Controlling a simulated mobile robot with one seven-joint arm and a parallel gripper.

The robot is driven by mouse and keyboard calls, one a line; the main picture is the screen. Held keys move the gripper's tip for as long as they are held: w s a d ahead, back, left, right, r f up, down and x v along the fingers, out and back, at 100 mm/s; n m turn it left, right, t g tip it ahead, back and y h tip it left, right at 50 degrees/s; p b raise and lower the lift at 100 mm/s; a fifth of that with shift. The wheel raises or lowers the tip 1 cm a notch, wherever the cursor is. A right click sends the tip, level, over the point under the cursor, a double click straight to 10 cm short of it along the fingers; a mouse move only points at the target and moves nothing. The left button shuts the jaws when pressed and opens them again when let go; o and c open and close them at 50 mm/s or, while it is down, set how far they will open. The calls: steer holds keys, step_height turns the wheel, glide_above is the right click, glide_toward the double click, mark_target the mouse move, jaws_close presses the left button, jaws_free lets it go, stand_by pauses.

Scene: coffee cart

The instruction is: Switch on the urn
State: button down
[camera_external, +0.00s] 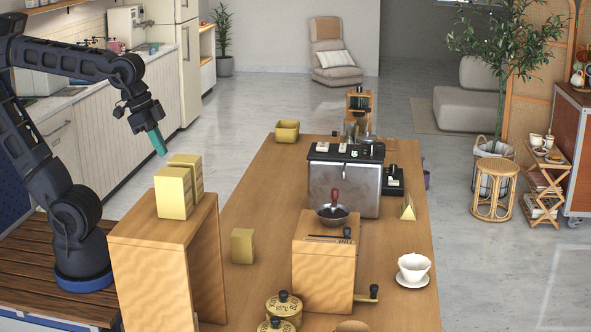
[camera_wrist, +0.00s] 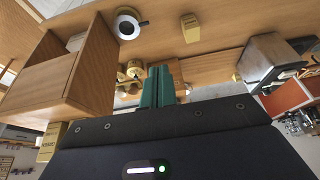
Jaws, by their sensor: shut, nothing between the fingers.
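No thing in view is clearly marked as the urn. The likeliest is a steel box (camera_external: 343,185) with a black top and small white switches, standing on the wooden table; I cannot tell the switches' state. It seems to show at the right of the wrist view (camera_wrist: 268,58). My gripper (camera_external: 159,146) has green fingers, shut and empty, pointing down. It is in the air at the left, behind and above the gold boxes on a wooden stand, well apart from the steel box. The fingers also show in the wrist view (camera_wrist: 160,78).
Gold boxes (camera_external: 174,193) stand on the wooden stand (camera_external: 150,236). A wooden grinder box (camera_external: 323,268) with a bowl (camera_external: 332,217) stands before the steel box. Gold tins (camera_external: 284,305), another gold box (camera_external: 242,246) and a white cup (camera_external: 413,266) are on the table (camera_external: 262,190).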

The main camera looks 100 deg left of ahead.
steer(key=w+a+r+g, duration=0.1)
steer(key=w+a+r, duration=0.4)
steer(key=w, duration=0.4)
steer(key=w+a+r+y, duration=0.1)
steer(key=w+a+r, duration=0.1)
steer(key=w+a, duration=0.6)
steer(key=w+a+r+g, duration=0.1)
steer(key=w+a+r, duration=0.35)
steer(key=w, duration=0.55)
steer(key=g, duration=0.2)
glide_above(344, 145)
steer(key=d, duration=0.3)
step_height(344, 145, down, 10)
steer(key=shift+a+y, duration=0.2)
steer(key=shift+y, duration=0.1)
steer(key=f, duration=0.4)
steer(key=a+f, duration=0.1)
steer(key=f, duration=0.4)
steer(key=a+f, duration=0.1)
steer(key=f, duration=0.3)
steer(key=shift+f, duration=0.35)
steer(key=shift+a, duration=0.1)
